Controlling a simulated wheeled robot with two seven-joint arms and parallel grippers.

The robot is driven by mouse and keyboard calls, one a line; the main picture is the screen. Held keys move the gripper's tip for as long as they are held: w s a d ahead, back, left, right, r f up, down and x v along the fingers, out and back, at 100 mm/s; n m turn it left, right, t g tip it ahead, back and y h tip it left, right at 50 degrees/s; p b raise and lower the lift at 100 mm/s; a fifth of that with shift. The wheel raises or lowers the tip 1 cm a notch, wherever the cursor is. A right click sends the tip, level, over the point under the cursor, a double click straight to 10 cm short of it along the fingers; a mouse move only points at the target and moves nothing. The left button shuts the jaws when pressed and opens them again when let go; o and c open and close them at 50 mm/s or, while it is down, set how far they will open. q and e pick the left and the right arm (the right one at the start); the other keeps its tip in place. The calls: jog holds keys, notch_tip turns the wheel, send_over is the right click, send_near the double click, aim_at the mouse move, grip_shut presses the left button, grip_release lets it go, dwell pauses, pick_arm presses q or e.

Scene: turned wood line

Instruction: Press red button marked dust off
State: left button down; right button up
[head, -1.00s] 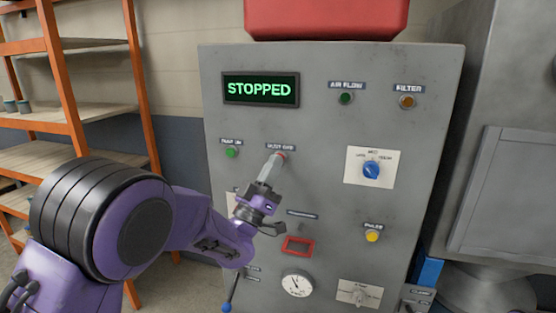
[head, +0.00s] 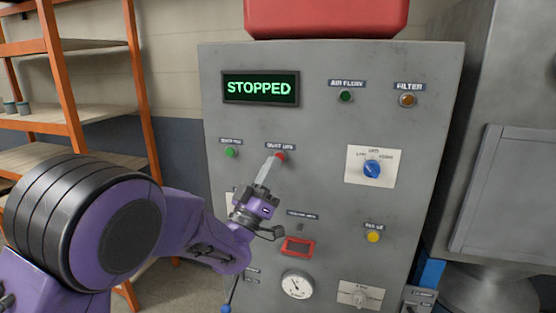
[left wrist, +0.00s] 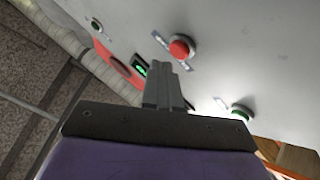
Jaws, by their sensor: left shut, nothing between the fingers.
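The red button (head: 280,156) sits on the upper left of the grey panel (head: 320,130), under a small label too blurred to read surely. In the left wrist view the red button (left wrist: 181,48) shows whole, just right of the fingertips. My left gripper (head: 270,163) is shut and empty. In the head view its tips overlap the lower left edge of the button. In the left wrist view the tips (left wrist: 158,66) look a little apart from it. The display (head: 260,89) reads STOPPED. My right gripper is not in view.
A green button (head: 231,152) is left of the red one. A blue knob (head: 371,169), yellow button (head: 373,236), red-framed part (head: 297,247) and gauge (head: 296,285) are on the panel. An orange-framed shelf (head: 75,90) stands left. A red box (head: 325,18) rests on top.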

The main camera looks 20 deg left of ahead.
pick_arm(q)
jog(key=s+b, duration=0.2)
jog(key=s, duration=0.3)
jog(key=shift+a, duration=0.1)
dwell(0.6)
jog(key=s+a+f+n+g+y, duration=0.1)
jog(key=a+f+n+g+y, duration=0.2)
jog(key=f, duration=0.8)
jog(key=s+a+f+n+g+y, duration=0.1)
jog(key=s+a+f+g+y, duration=0.2)
jog(key=f, duration=0.9)
jog(key=a+f+n+g+y, duration=0.1)
jog(key=a+f+g+y, duration=0.3)
jog(key=f, duration=0.7)
jog(key=s+a+f+n+g+y, duration=0.1)
jog(key=s+f+g, duration=0.5)
jog(key=s+f, duration=0.5)
jog(key=s+a+f+g+y, duration=0.1)
jog(key=s+f+g, duration=0.4)
jog(key=s+f, duration=0.6)
jog(key=s+a, duration=0.1)
jog(key=s, duration=0.8)
jog(key=shift+f+n+g, duration=0.25)
jog(key=shift+n+g, duration=0.15)
